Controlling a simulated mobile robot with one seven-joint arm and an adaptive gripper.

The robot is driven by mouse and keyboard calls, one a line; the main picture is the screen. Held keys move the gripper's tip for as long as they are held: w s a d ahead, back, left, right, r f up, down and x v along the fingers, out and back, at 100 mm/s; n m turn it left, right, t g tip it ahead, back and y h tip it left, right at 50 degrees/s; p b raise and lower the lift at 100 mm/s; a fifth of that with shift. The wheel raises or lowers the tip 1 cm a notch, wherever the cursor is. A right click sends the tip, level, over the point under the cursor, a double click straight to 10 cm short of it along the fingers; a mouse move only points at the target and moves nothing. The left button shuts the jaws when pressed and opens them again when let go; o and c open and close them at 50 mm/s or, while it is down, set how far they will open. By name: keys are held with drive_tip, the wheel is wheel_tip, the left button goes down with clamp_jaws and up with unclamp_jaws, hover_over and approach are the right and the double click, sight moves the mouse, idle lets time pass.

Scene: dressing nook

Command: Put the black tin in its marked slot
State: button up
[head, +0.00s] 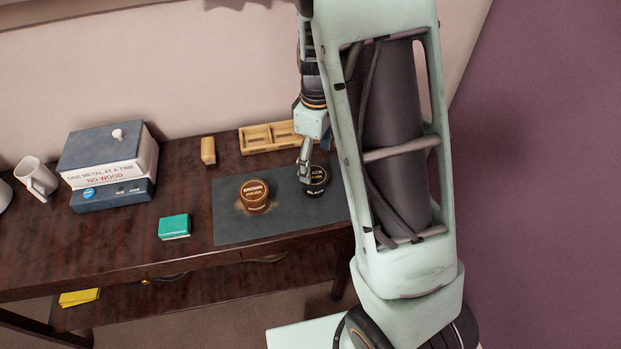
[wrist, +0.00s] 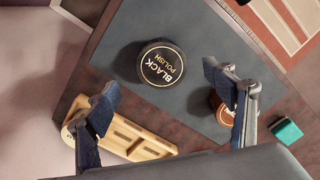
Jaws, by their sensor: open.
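The black polish tin (head: 317,188) stands upright on the right part of the dark grey mat (head: 230,230), partly hidden by my gripper. In the wrist view the round black tin (wrist: 160,64) shows its gold "BLACK POLISH" label. My gripper (head: 305,172) is close to the tin in the head view. In the wrist view its two fingers (wrist: 168,95) are spread wide, with nothing between the tips; the tin lies beyond them. The wooden slotted tray (head: 268,138) is behind the mat, its right end hidden by my arm. It also shows in the wrist view (wrist: 150,149).
A brown polish tin (head: 254,195) stands on the mat left of the black tin, close to one finger in the wrist view. A green block (head: 174,227), a small tan block (head: 208,151), stacked boxes (head: 108,155) and a white mug (head: 36,177) are further left.

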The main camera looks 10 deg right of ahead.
sight(316, 175)
wheel_tip(316, 175, down, 7)
drive_tip(key=shift+s+r, duration=0.15)
drive_tip(key=shift+r, duration=0.05)
idle(0.3)
drive_tip(key=c, duration=1.4)
drive_tip(key=shift+r, duration=0.1)
